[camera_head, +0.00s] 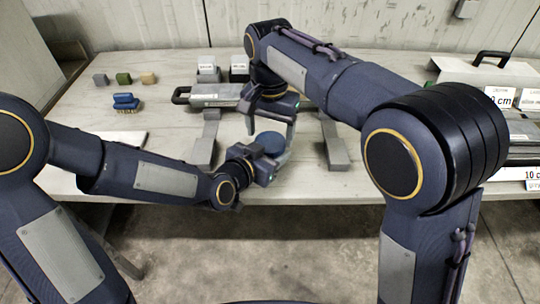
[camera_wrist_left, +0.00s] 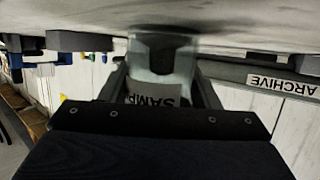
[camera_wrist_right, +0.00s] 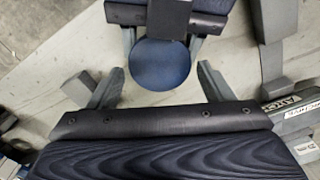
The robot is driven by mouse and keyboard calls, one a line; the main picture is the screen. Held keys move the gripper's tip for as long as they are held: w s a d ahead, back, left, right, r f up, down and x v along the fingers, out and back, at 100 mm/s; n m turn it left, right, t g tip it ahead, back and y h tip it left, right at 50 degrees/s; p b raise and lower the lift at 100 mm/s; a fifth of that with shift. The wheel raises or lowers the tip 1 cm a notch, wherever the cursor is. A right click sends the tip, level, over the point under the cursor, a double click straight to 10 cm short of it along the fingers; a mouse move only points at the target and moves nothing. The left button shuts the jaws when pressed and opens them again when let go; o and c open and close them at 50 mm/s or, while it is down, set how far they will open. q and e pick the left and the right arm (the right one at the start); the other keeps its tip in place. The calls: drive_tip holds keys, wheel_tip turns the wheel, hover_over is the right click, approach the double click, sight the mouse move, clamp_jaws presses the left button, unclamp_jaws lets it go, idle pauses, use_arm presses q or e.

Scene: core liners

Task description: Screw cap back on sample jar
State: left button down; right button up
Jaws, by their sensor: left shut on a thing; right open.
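A round blue cap (camera_head: 270,142) faces up near the table's front edge. In the right wrist view the cap (camera_wrist_right: 160,65) lies between the open fingers of my right gripper (camera_wrist_right: 160,72), with a gap on each side. The left gripper (camera_head: 266,164) reaches in low, beside the cap. The cap appears above the jar; whether it is seated on the thread is hidden.
Grey bars (camera_head: 206,145) lie on the table (camera_head: 170,130) left and right of the grippers. Labelled core boxes (camera_head: 500,97) stand at right.

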drive_tip(key=shift+f, duration=0.95)
drive_tip(key=c, duration=0.9)
drive_tip(key=shift+o, duration=0.2)
drive_tip(key=m, duration=0.3)
drive_tip(key=o, duration=1.1)
